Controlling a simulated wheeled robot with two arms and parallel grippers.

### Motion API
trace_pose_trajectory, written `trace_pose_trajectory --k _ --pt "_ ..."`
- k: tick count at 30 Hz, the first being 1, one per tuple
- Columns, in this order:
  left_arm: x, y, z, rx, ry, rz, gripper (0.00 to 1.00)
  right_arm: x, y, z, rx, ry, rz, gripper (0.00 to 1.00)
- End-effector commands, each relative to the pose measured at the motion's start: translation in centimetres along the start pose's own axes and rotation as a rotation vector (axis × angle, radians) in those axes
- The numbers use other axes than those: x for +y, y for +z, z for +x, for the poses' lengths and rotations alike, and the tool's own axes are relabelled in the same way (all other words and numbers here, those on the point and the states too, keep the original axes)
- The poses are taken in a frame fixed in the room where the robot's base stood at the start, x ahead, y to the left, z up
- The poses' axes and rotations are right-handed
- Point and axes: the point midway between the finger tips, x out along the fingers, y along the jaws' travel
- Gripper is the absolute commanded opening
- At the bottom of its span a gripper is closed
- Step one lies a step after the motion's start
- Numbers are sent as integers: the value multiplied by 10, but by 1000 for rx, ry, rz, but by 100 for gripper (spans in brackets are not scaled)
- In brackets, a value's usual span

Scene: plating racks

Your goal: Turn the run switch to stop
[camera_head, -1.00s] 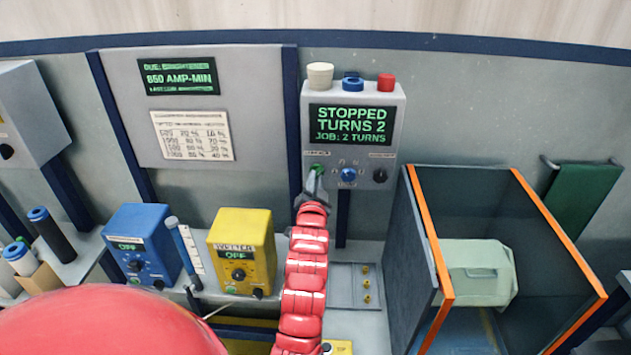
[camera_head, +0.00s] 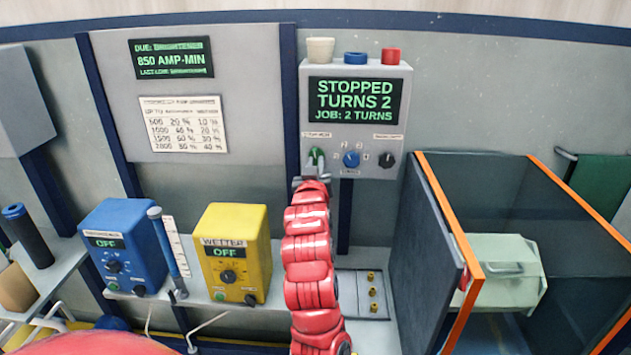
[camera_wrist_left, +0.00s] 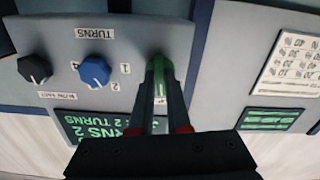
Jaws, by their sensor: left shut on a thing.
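The run switch is a green knob (camera_head: 315,154) at the left of the control row on the grey control box (camera_head: 390,104). Its display (camera_head: 354,100) reads STOPPED, TURNS 2, JOB: 2 TURNS. My left gripper (camera_head: 313,166) reaches up to the box and is shut on the green knob. In the left wrist view the two dark fingers (camera_wrist_left: 158,90) clasp the green knob (camera_wrist_left: 159,64), hiding most of it and part of its label. My right gripper is not in view.
A blue knob (camera_head: 351,159) and a black knob (camera_head: 386,160) sit right of the switch. Cream, blue and red parts top the box. Below left stand a blue unit (camera_head: 128,222) and a yellow unit (camera_head: 262,232).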

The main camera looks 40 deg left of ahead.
Motion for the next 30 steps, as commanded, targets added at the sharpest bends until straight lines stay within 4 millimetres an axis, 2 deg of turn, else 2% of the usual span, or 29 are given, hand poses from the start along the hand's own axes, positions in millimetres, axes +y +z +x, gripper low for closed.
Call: trace_pose_trajectory --k 1,9,18,30 --pt "-1 7 0 -2 0 -43 0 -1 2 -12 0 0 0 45" --pt "0 5 0 -5 0 -263 0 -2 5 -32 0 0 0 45" --pt "1 3 0 -6 -1 -415 0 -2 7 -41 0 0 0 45" --pt "1 2 0 -6 -1 -470 0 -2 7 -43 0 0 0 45"
